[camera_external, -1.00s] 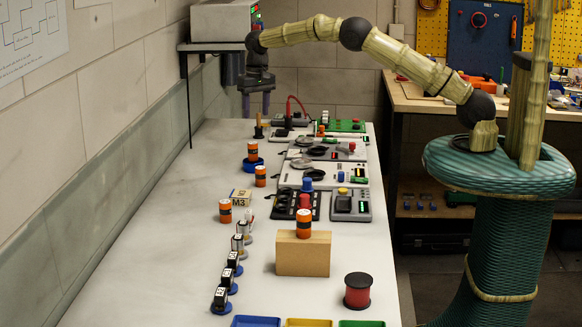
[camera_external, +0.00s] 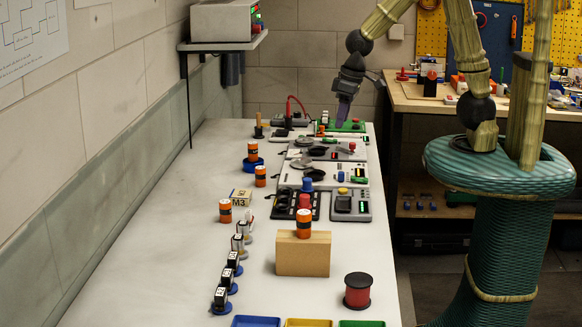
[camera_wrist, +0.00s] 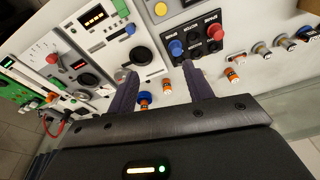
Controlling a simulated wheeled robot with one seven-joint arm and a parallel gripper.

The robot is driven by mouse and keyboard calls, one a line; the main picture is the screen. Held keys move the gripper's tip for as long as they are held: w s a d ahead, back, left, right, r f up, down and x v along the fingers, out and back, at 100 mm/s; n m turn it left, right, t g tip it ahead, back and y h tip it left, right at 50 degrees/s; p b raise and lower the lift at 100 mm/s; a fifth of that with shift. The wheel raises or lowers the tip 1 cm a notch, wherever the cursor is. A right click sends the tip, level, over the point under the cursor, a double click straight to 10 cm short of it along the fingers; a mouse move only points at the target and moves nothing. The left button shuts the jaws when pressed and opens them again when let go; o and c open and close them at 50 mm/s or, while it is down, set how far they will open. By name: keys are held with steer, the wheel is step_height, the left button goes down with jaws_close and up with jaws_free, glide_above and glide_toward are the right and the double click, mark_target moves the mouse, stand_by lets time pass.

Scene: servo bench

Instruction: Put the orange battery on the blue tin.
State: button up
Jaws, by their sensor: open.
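Several orange batteries with black bands stand upright on the bench. One orange battery (camera_external: 253,149) appears to stand on the blue tin (camera_external: 253,166) at the left. Another battery (camera_external: 260,176) stands just nearer, one (camera_external: 225,210) is farther forward, and one (camera_external: 304,222) is on top of the wooden block. My gripper (camera_external: 340,117) is open and empty, high over the far end of the bench, apart from all of these. In the wrist view, the open fingers (camera_wrist: 157,72) frame the bench; a battery (camera_wrist: 167,85) shows between them, with the tin (camera_wrist: 146,96) beside it.
The wooden block (camera_external: 303,258) and a red spool (camera_external: 358,291) are at the front right. A row of dark-topped pieces (camera_external: 233,262) runs along the left. Instrument panels (camera_external: 325,178) line the bench's right side. Coloured trays (camera_external: 256,322) are at the near edge. The bench's left strip is clear.

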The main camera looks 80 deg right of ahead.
steer(key=s+a+f+n, duration=0.1)
steer(key=s+a+n, duration=0.1)
steer(key=s, duration=0.6)
steer(key=shift+s+a+f, duration=0.2)
steer(key=shift+s, duration=0.05)
